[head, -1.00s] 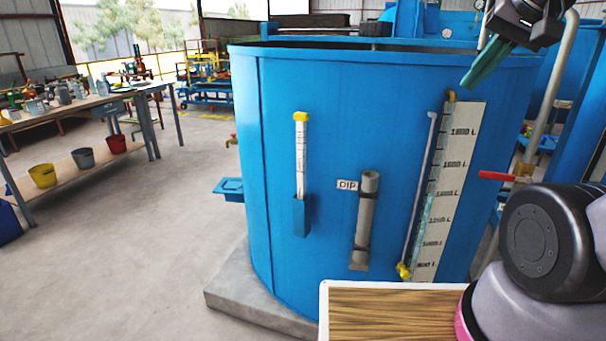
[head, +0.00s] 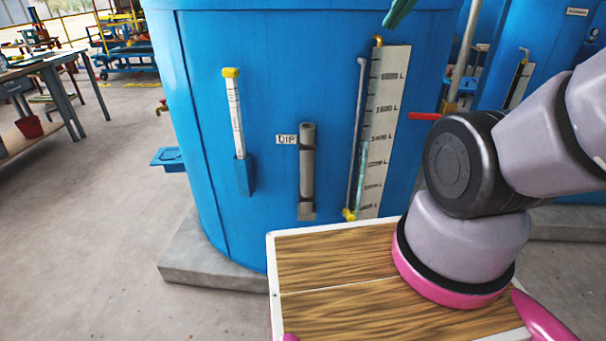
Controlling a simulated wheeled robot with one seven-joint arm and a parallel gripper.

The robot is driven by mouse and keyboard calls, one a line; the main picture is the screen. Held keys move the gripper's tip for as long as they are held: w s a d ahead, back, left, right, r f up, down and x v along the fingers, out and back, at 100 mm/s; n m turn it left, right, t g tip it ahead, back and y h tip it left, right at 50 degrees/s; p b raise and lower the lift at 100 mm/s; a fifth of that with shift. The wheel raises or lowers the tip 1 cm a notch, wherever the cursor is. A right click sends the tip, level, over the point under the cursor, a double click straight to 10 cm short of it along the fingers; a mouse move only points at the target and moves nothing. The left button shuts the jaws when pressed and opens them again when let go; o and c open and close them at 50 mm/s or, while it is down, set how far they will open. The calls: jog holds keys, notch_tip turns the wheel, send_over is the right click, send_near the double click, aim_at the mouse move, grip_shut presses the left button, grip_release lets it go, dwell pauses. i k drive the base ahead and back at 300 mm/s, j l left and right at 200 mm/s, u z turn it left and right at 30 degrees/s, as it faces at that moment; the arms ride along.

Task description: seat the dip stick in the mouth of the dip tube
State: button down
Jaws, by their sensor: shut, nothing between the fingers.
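The dip stick (head: 236,115) is a white graduated stick with a yellow top. It stands nearly upright in a blue holder (head: 244,176) on the tank's side, its lower end hidden in the holder. The dip tube (head: 307,165) is a grey pipe on the same tank, right of the stick and beside a "DIP" label. Its mouth (head: 307,126) is at the top, with no stick in it. My gripper (head: 398,12) shows only as green fingertips at the top edge, above and right of both. It is shut and empty, apart from the stick.
The blue tank (head: 205,200) stands on a concrete plinth (head: 205,259). A level gauge with a scale board (head: 386,130) and a red-handled valve (head: 424,116) are right of the tube. A blue bracket (head: 168,158) juts out left. Open floor lies left.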

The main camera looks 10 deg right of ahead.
aim_at(308, 146)
jog(key=j+z, duration=0.1)
jog(key=z, duration=0.4)
jog(key=j+z, duration=0.1)
jog(key=z, duration=0.4)
jog(key=j+z, duration=0.1)
jog(key=z, duration=0.4)
jog(key=j+z, duration=0.1)
jog(key=z, duration=0.4)
jog(key=k+j+z, duration=0.1)
jog(key=z, duration=0.4)
jog(key=k+j+u, duration=0.15)
jog(key=u, duration=0.5)
jog(key=j+u, duration=0.15)
jog(key=u, duration=0.35)
jog(key=j+u, duration=0.1)
jog(key=u, duration=0.85)
jog(key=j+u, duration=0.15)
jog(key=u, duration=0.35)
